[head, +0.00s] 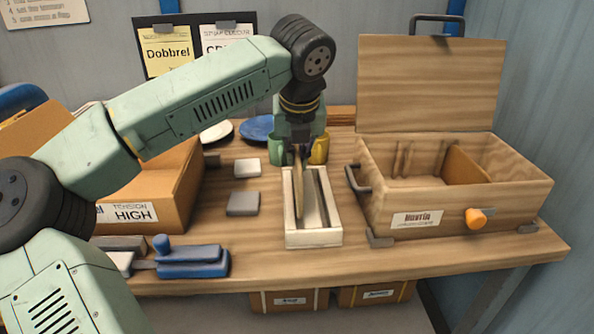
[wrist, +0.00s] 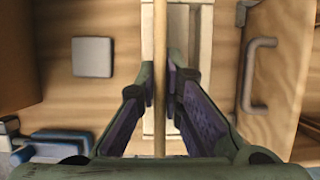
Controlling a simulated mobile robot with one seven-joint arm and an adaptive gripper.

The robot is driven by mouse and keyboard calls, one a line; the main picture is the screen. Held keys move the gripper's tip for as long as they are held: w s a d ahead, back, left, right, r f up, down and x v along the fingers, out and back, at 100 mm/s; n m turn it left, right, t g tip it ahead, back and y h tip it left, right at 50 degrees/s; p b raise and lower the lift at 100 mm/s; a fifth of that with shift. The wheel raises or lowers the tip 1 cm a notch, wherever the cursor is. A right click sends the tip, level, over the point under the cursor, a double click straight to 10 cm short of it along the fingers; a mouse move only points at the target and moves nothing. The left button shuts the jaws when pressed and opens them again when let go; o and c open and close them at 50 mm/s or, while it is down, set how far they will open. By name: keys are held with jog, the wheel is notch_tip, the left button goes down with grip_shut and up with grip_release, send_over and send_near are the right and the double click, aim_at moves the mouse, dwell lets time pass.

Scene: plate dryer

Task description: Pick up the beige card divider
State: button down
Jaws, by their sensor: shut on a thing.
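The beige card divider (head: 298,192) stands on edge, seen nearly edge-on, at the narrow pale box (head: 314,239) in the middle of the bench. Its lower part shows inside the left side of the box; I cannot tell whether it touches the floor. My gripper (head: 300,150) points down above the box and is shut on the divider's upper part. In the wrist view, the divider (wrist: 160,38) is a thin upright strip between the two fingers (wrist: 160,85). The fingers hide part of it.
A lidded wooden case (head: 500,205), lid up, stands right of the box, its dark handle (head: 357,180) close by. A cardboard box (head: 180,190) is at left. Grey blocks (head: 243,203) and a blue tool (head: 192,260) lie on the bench. Green (head: 277,150) and yellow (head: 319,150) mugs stand behind my gripper.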

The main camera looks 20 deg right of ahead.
notch_tip(320, 180, up, 3)
jog(key=shift+b, duration=0.3)
jog(key=s+a+b, duration=0.2)
jog(key=s, duration=0.6)
jog(key=s+a+b, duration=0.3)
jog(key=s, duration=0.6)
notch_tip(320, 180, up, 8)
jog(key=p, duration=0.6)
jog(key=shift+s, duration=0.15)
jog(key=shift+f, duration=0.1)
